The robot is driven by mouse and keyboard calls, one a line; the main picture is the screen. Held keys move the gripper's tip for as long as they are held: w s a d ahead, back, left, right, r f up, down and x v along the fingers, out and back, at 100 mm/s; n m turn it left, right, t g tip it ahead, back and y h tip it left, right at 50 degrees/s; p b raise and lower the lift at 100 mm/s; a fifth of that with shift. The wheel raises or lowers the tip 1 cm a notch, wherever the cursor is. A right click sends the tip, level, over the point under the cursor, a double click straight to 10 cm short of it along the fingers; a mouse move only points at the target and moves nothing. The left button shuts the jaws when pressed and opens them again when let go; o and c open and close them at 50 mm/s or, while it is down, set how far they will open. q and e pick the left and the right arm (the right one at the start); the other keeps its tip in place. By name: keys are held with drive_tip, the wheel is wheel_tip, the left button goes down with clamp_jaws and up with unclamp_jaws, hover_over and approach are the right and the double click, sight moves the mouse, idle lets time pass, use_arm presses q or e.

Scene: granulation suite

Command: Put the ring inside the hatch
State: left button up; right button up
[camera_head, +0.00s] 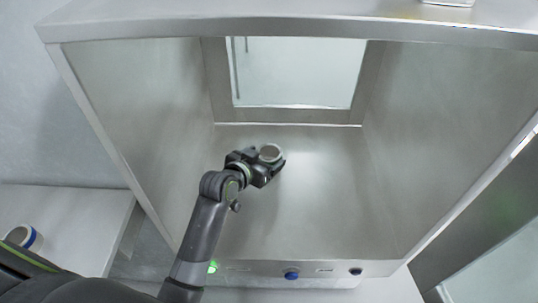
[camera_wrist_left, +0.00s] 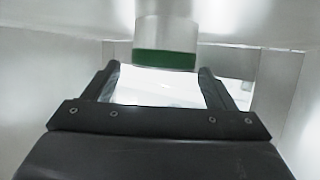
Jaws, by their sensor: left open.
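The hatch (camera_head: 300,215) is an open steel box with a window in its back wall. My left arm reaches into it from the front left. A short, round, pale metal piece (camera_head: 270,153), which looks like the ring, is at the fingertips of my left gripper (camera_head: 268,167). In the left wrist view, the piece (camera_wrist_left: 166,30) shows a green band at its near end, just beyond the fingers. My left gripper is open, and I cannot tell whether a finger touches the piece. My right gripper is not in view.
The hatch has side walls, a top edge (camera_head: 290,28) and a front sill with a blue button (camera_head: 291,274) and a green light (camera_head: 212,267). Its floor right of my arm is clear.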

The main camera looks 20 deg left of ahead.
use_arm(q)
drive_tip(key=shift+v, duration=2.05)
drive_tip(key=shift+w+r, duration=0.1)
